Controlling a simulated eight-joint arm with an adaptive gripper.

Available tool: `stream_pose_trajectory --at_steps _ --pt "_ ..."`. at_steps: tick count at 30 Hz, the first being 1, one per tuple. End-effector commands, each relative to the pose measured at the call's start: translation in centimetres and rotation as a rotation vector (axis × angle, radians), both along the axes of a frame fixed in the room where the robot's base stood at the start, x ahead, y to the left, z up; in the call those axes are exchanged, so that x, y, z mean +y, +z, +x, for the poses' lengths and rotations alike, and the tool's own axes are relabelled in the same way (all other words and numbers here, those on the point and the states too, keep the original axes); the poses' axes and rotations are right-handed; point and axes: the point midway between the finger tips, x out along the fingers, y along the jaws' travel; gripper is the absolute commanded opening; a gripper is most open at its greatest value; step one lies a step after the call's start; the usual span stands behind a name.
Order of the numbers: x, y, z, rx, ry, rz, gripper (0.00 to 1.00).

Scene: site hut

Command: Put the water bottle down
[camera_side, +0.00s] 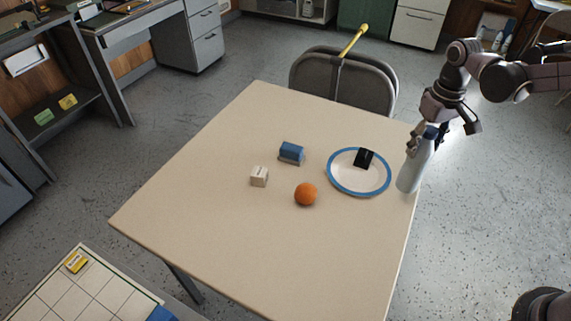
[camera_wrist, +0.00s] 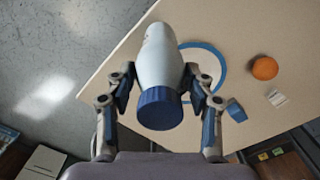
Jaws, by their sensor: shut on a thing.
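The water bottle (camera_side: 415,166) is pale grey-white with a blue cap and shows upright, slightly tilted, at the table's right edge. My gripper (camera_side: 432,132) is shut on its upper part, from above. In the wrist view the bottle (camera_wrist: 161,65) lies between the two fingers of my gripper (camera_wrist: 160,95), its blue cap toward the camera. The bottle's base is close to the tabletop near the edge; I cannot tell whether it touches.
A blue-rimmed white plate (camera_side: 345,184) with a black block (camera_side: 364,158) is just left of the bottle. An orange (camera_side: 305,194), a white box (camera_side: 259,176) and a blue block (camera_side: 291,153) are farther left. The table's (camera_side: 330,265) front is clear. A folding chair (camera_side: 345,82) stands behind.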

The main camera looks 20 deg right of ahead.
Motion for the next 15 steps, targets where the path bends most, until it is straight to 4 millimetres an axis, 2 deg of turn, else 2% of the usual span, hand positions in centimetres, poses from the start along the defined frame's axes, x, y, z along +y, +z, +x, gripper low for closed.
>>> stream_pose_trajectory --at_steps 5,15 --pt "0.0 1.3 0.0 0.000 -0.001 0.000 0.00" --pt "0.1 7.1 0.0 0.000 -0.002 0.000 0.00"
